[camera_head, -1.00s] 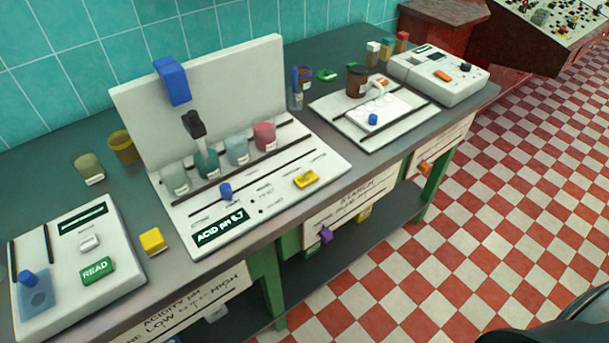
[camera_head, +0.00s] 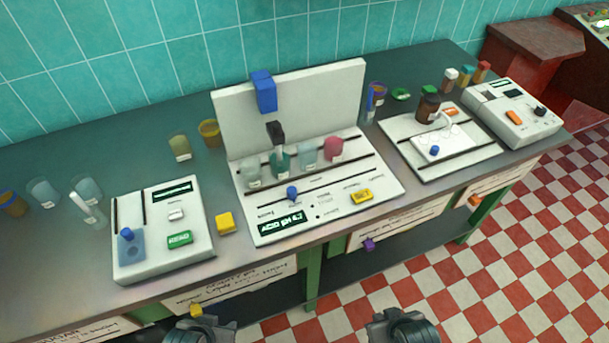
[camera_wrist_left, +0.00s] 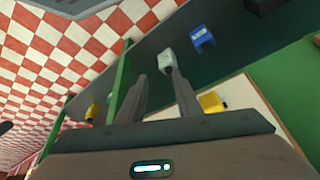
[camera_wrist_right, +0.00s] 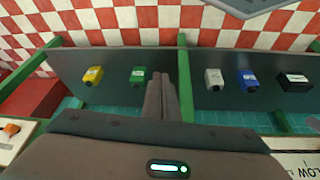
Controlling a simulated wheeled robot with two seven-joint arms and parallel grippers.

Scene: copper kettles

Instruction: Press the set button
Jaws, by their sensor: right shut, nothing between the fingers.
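The set button is a yellow block (camera_head: 361,196) on the sloped front right of the white acid pH station (camera_head: 330,222), which stands on the dark green bench. Its face carries dark lettering that reads SET. Nothing touches it. In the left wrist view my left gripper (camera_wrist_left: 158,84) has its two fingers apart with nothing held. In the right wrist view my right gripper (camera_wrist_right: 161,82) has its fingers together and empty. Both arms show only as dark parts at the bottom edge of the head view, in front of the bench and well short of the button.
A blue knob (camera_head: 291,193), a row of beakers and a dropper under a blue block (camera_head: 263,92) share the station. Left is a white reader with a green READ button (camera_head: 179,239) and a loose yellow block (camera_head: 225,222). Right is a tray (camera_head: 440,160) with a brown bottle.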

